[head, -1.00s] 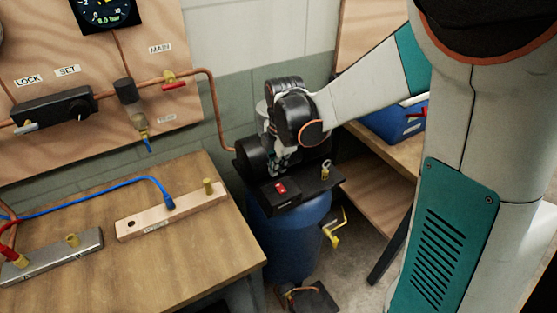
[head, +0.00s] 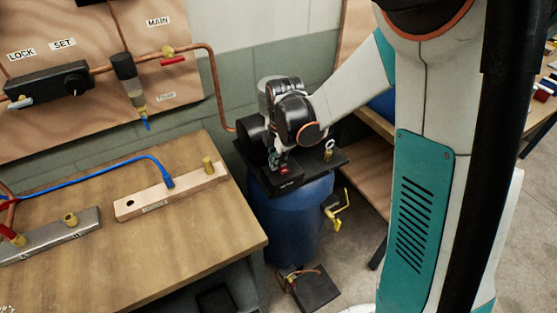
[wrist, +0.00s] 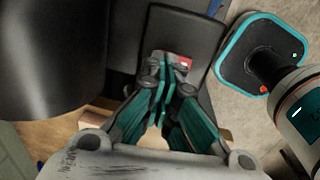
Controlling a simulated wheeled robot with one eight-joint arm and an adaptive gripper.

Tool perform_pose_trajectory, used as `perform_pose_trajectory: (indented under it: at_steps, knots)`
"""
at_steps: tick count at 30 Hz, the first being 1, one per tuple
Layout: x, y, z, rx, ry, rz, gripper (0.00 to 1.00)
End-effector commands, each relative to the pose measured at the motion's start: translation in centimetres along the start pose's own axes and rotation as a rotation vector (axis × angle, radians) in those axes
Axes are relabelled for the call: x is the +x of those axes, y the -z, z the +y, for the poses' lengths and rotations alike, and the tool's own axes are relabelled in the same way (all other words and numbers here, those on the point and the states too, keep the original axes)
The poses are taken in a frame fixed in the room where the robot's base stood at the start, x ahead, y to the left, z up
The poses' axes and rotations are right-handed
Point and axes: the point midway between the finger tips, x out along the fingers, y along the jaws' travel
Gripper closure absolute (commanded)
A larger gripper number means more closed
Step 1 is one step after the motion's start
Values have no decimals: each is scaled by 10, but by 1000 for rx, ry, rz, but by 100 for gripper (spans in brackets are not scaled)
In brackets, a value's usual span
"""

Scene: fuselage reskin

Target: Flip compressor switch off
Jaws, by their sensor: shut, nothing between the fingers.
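The compressor (head: 292,225) is a blue upright tank with a black top plate beside the workbench. Its switch box (head: 285,177) is a small black box on the front of the plate. The red switch (wrist: 185,63) shows in the wrist view just beyond my fingertips, partly covered by them. My gripper (head: 281,168) is over the switch box in the head view. In the wrist view my gripper (wrist: 167,66) has its fingers together with nothing between them. I cannot tell whether the fingertips touch the switch or which way it is set.
A brass fitting with a ring (head: 328,151) stands on the plate right of the switch box. The wooden workbench (head: 190,245) is close on the left. A foot pedal (head: 311,288) lies on the floor.

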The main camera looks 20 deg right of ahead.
Motion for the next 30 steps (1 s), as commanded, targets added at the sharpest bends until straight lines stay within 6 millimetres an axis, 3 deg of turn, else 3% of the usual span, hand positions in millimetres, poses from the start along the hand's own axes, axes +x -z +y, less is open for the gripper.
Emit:
perform_pose_trajectory:
  at_steps: [30]
  knots:
    - [-2, 0, -15, 0, 0, 0, 100]
